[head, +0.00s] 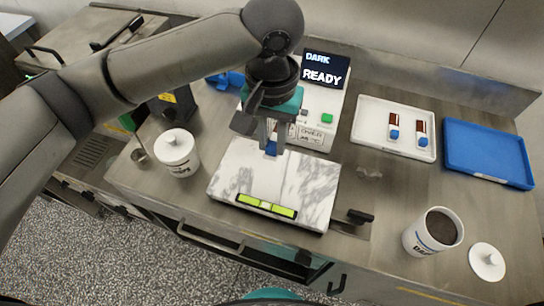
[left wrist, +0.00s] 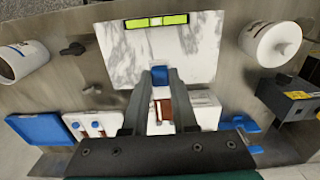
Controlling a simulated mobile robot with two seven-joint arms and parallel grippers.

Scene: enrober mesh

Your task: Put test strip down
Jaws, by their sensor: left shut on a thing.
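My left gripper (head: 270,140) is shut on a test strip, whose blue end (head: 271,148) shows between the fingertips above the back part of the marble slab (head: 228,168). In the left wrist view the fingers (left wrist: 160,80) hold the strip's blue end (left wrist: 159,75), and a brown, coated part (left wrist: 165,109) shows between them. I cannot tell whether the strip touches anything below. A white tray (head: 367,137) at the right holds two strips with brown ends and blue ends. My right gripper is not in view.
A blue tray (head: 485,172) lies empty at the far right. An open cup of dark contents (head: 418,241) and a white lid (head: 487,262) stand front right. A lidded white pot (head: 177,155) is left of the slab. A display (head: 326,69) reading "DARK READY" stands behind.

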